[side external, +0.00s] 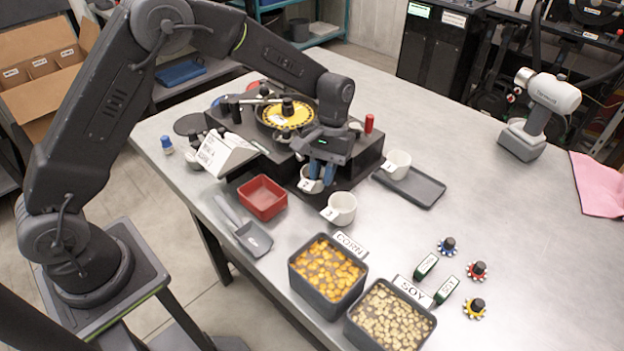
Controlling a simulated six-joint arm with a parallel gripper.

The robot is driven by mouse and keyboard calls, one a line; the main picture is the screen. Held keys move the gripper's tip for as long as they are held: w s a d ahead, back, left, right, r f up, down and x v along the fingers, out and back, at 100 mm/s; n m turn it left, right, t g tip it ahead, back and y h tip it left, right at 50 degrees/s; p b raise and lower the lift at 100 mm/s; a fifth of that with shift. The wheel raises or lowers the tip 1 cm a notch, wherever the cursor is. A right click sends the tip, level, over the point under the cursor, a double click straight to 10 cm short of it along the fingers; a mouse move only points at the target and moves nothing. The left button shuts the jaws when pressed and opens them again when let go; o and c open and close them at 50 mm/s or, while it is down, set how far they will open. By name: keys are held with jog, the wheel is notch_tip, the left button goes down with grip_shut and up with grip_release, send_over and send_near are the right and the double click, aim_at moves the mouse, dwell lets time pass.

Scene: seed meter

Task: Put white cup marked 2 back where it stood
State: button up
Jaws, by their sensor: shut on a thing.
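The white cup marked 2 (309,186) is upright at the front edge of the black seed meter stand (352,176). My gripper (318,172) points down over it, its blue fingertips shut on the cup. I cannot tell whether the cup's bottom touches the surface below. The white cup marked 3 (341,208) stands on the table in front and to the right. The white cup marked 1 (398,163) stands at the near-left part of a dark tray (425,190) to the right.
A red tray (262,198) and a grey scoop (250,235) lie left of the cups. Corn (329,275) and soy (391,317) bins stand in front. Small knobs (477,270) and labelled blocks lie near the soy bin. The table's right side is mostly clear around a cordless tool (540,110).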

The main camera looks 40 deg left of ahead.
jog(key=shift+s+d+r, duration=0.1)
jog(key=shift+d+r, duration=0.35)
jog(key=shift+d, duration=0.1)
grip_shut()
jog(key=shift+a+r, duration=0.1)
jog(key=shift+r, duration=0.05)
jog(key=shift+r, duration=1.4)
jog(key=shift+r, duration=0.1)
jog(key=shift+r, duration=1.45)
jog(key=shift+r, duration=0.1)
